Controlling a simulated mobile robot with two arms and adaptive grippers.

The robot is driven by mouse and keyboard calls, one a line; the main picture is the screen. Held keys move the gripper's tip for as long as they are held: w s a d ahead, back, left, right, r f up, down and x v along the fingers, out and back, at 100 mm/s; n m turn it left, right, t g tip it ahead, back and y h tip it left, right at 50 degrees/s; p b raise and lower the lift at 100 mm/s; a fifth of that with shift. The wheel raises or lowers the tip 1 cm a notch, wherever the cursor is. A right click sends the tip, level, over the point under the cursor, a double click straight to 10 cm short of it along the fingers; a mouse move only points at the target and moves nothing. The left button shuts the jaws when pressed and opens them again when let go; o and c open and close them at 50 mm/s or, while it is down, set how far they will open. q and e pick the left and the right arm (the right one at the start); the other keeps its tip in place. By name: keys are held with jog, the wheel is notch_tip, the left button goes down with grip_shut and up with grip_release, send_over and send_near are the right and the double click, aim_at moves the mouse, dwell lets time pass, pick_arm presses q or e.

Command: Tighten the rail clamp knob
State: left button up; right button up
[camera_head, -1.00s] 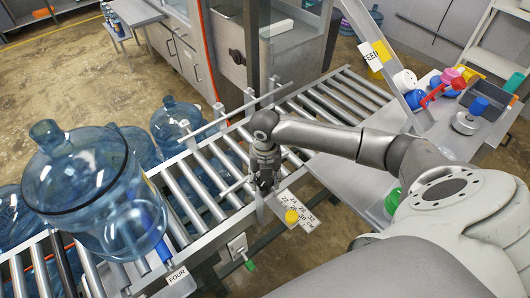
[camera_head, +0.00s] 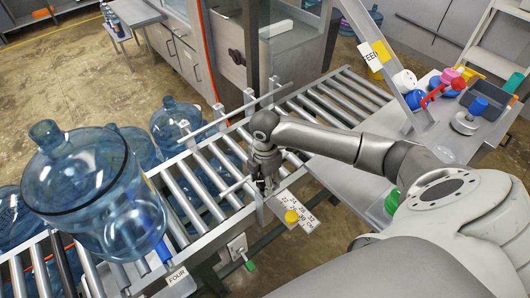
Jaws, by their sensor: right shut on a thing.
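My right gripper (camera_head: 265,184) points down at the near edge of the roller conveyor (camera_head: 205,188). It is shut on the rail clamp knob, which the fingers and wrist mostly hide. Just below and to the right of the fingers is a pale plate with printed numbers (camera_head: 308,222). A round yellow piece (camera_head: 291,216) sits on this plate, apart from the fingers. The guide rail (camera_head: 225,118) runs along the rollers behind the gripper. My left gripper is not in view.
A large blue jug (camera_head: 90,190) stands on the conveyor at the left, with more jugs (camera_head: 175,120) behind. A grey side table (camera_head: 350,180) lies under my right arm, with coloured caps and tools (camera_head: 450,85) at its far end. A green-tipped valve (camera_head: 250,265) hangs below the conveyor edge.

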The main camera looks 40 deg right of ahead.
jog(key=m, duration=0.6)
jog(key=shift+m, duration=0.3)
jog(key=m, duration=0.4)
jog(key=shift+w+m, duration=0.1)
jog(key=shift+m, duration=0.3)
jog(key=shift+r, duration=0.1)
jog(key=o, duration=1)
jog(key=shift+r, duration=0.15)
notch_tip(320, 180, up, 12)
jog(key=shift+f, duration=0.2)
